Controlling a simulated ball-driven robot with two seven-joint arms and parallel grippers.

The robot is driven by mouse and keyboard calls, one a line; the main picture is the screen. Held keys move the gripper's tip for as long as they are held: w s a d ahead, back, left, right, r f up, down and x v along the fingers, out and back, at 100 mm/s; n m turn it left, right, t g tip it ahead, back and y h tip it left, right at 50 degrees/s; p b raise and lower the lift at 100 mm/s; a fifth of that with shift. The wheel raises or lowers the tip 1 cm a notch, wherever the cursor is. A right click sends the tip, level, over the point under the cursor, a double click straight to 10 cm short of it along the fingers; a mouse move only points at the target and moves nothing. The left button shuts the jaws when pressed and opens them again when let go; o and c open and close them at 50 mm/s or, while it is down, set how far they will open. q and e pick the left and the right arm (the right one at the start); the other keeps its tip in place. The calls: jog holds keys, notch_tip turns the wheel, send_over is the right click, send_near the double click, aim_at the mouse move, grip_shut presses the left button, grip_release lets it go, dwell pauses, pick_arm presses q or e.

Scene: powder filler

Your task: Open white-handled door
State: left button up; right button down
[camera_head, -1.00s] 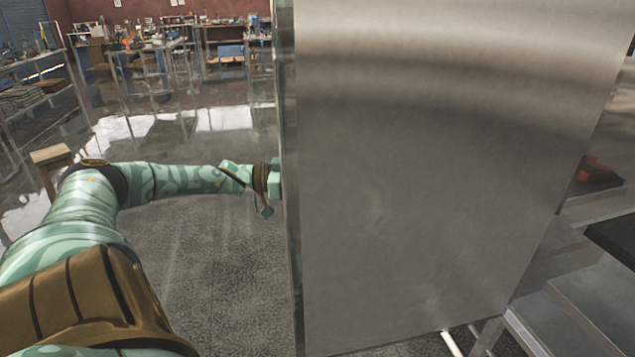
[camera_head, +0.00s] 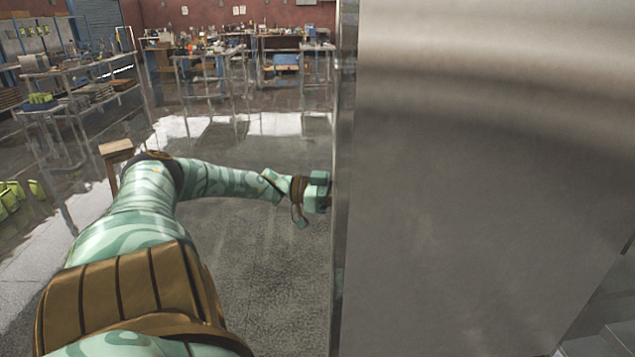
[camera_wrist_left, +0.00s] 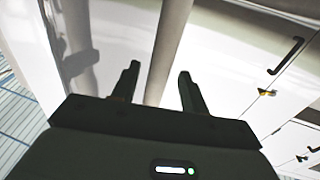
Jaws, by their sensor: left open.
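A large brushed-metal panel (camera_head: 480,190) fills the right of the head view; I cannot tell for sure that it is the white-handled door. My left arm reaches from the left to the panel's near vertical edge. My left gripper (camera_head: 320,190) is beside that edge, its fingertips partly hidden by it. In the left wrist view my left gripper (camera_wrist_left: 158,85) is open, its two dark fingers apart. A pale upright strip (camera_wrist_left: 168,45) lies beyond and between the fingers; whether it is a handle or a door edge is unclear. My right gripper is not seen.
White fronts with a black bar handle (camera_wrist_left: 286,56) show at the right of the left wrist view. In the head view a small wooden stool (camera_head: 116,150) and metal shelving (camera_head: 60,110) stand at left. The floor (camera_head: 240,265) beside the panel is clear.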

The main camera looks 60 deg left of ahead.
pick_arm(q)
jog(key=p+v, duration=0.2)
jog(key=v, duration=1.1)
